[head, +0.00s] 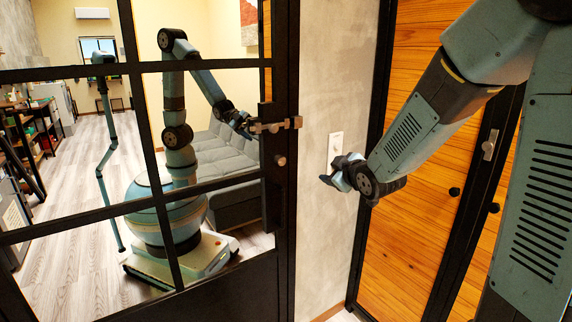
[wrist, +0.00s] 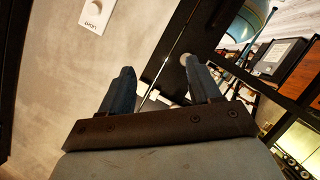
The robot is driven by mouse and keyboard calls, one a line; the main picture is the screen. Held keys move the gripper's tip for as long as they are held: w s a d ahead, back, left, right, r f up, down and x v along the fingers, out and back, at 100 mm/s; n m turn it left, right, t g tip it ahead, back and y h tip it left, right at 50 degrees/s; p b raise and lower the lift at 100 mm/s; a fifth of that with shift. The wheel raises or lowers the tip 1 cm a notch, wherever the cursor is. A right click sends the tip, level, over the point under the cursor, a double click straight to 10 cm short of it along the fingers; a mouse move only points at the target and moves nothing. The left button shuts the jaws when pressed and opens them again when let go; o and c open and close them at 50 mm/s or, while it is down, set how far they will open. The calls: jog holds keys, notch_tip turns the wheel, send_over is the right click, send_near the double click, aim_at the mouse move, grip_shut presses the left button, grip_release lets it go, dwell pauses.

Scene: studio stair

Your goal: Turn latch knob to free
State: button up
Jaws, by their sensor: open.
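The black-framed glass door (head: 277,280) stands at left centre in the head view. On its edge are a metal latch bar (head: 272,126) and, below it, a small round grey knob (head: 281,160). My gripper (head: 335,177) is to the right of the knob, apart from it, in front of the grey wall. In the wrist view my open gripper (wrist: 160,68) has two dark fingers with nothing seen between them. A round pale knob end (wrist: 186,59) shows there by the right fingertip; I cannot tell if they touch.
A white wall plate (head: 335,147) is just behind my gripper; it also shows in the wrist view (wrist: 96,13). Wooden panels (head: 412,215) in black frames stand at right. A grey sofa (head: 232,165) shows through the glass.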

aim_at(283, 162)
jog(key=w+a+f+n+y, duration=0.1)
jog(key=w+a, duration=0.3)
jog(key=w+a+f+n+t+y, duration=0.1)
jog(key=w+a+y, duration=0.1)
jog(key=w+a, duration=0.3)
jog(key=w+a+f+n+y, duration=0.1)
jog(key=w+a+y, duration=0.1)
jog(key=w+a, duration=0.3)
jog(key=shift+a+f+n+t, duration=0.1)
jog(key=shift+f+n+t, duration=0.2)
jog(key=shift+f+n, duration=0.1)
jog(key=c, duration=1)
